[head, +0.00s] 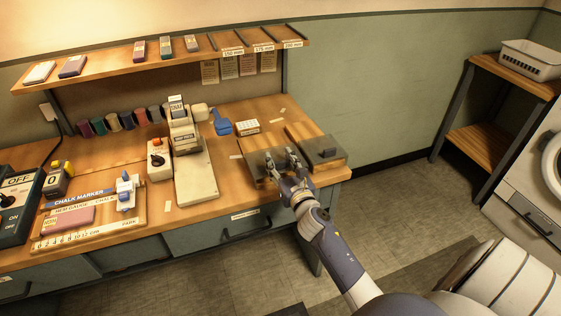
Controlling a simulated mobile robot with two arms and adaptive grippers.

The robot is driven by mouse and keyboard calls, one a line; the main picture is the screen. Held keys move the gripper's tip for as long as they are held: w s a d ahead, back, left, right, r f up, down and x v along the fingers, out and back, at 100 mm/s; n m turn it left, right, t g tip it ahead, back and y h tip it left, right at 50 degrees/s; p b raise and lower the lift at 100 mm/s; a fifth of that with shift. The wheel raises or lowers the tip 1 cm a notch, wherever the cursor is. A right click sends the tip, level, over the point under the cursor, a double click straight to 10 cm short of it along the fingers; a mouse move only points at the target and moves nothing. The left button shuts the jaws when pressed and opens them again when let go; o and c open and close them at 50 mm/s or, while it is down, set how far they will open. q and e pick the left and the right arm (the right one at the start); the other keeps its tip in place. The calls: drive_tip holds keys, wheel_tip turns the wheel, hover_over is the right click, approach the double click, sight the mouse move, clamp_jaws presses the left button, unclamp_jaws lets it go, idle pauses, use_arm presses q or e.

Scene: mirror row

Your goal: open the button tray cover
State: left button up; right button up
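A low wooden tray sits at the right end of the workbench. Its left part has a smoky grey cover (257,164), which lies flat. A wooden-edged right part (317,137) next to it carries a dark block (327,153). My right gripper (281,159) is over the grey cover, near its right side, with its fingers pointing away from me. The two fingers stand apart, and I see nothing clearly between them. The fingers hide part of the cover, and I cannot tell whether they touch it. My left gripper is not in view.
A long pale device (196,182) stands left of the tray. A blue scoop-like item (221,122) and a small white box (247,126) lie behind it. A shelf (150,52) runs above the bench (120,236).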

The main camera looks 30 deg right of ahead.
clamp_jaws()
drive_tip(key=b+x, duration=0.3)
drive_tip(key=x, duration=0.8)
drive_tip(key=shift+w, duration=0.25)
drive_tip(key=o, duration=0.7)
unclamp_jaws()
drive_tip(key=shift+c, duration=0.2)
drive_tip(key=v, duration=1.2)
